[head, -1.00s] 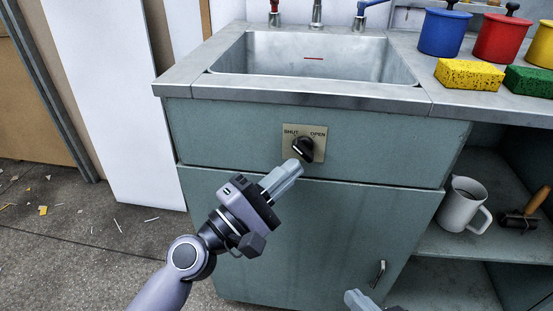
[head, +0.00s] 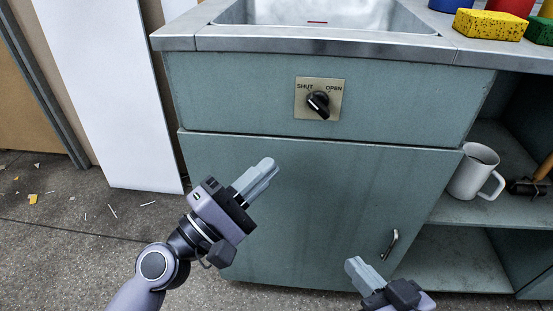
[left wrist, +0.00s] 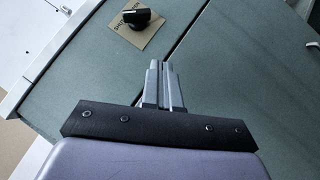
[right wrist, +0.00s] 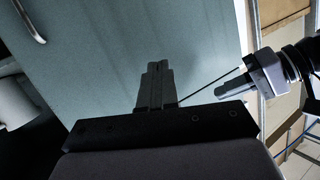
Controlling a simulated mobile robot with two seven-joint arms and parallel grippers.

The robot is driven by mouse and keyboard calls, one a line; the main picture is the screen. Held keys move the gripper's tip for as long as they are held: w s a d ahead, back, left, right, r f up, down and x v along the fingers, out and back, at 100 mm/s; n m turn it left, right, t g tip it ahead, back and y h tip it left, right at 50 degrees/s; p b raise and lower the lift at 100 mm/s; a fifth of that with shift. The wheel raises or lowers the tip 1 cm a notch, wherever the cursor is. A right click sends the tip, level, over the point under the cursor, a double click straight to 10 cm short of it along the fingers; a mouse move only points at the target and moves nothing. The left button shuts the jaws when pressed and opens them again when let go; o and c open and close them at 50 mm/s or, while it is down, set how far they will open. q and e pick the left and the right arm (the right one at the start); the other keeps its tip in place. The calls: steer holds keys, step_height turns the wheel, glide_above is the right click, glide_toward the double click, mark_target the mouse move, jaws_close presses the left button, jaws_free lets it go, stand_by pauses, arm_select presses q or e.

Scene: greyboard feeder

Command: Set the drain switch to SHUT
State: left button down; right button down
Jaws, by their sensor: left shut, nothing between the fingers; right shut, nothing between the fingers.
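The drain switch is a black knob (head: 318,104) on a beige plate (head: 339,112) marked SHUT at upper left and OPEN at upper right. It sits on the grey-green front panel under the sink. The knob's grip bar slants from upper left, on the SHUT side, to lower right; its pointer mark is too small to read surely. The knob also shows in the left wrist view (left wrist: 137,18). My left gripper (head: 268,166) is shut and empty, below and left of the switch, apart from it. My right gripper (head: 352,263) is shut and empty, low in front of the cabinet door.
The metal sink counter (head: 320,44) overhangs the panel. A door handle (head: 391,243) sticks out near my right gripper. A white mug (head: 473,172) stands on the open shelf at right. A yellow sponge (head: 490,24) lies on the counter. Space before the switch is clear.

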arm_select(q)
steer(key=shift+d+f+b+v, duration=0.15)
steer(key=shift+b+v, duration=0.15)
steer(key=shift+v, duration=0.45)
steer(key=shift+f+b+v, duration=0.15)
steer(key=shift+b+v, duration=0.1)
steer(key=shift+v, duration=0.5)
steer(key=shift+d+f+b+v, duration=0.1)
steer(key=shift+b+v, duration=0.2)
steer(key=shift+v, duration=0.45)
arm_select(e)
steer(key=shift+s+d+n+t+h, duration=0.3)
steer(key=shift+d+n+t, duration=0.1)
steer(key=shift+d+t, duration=0.3)
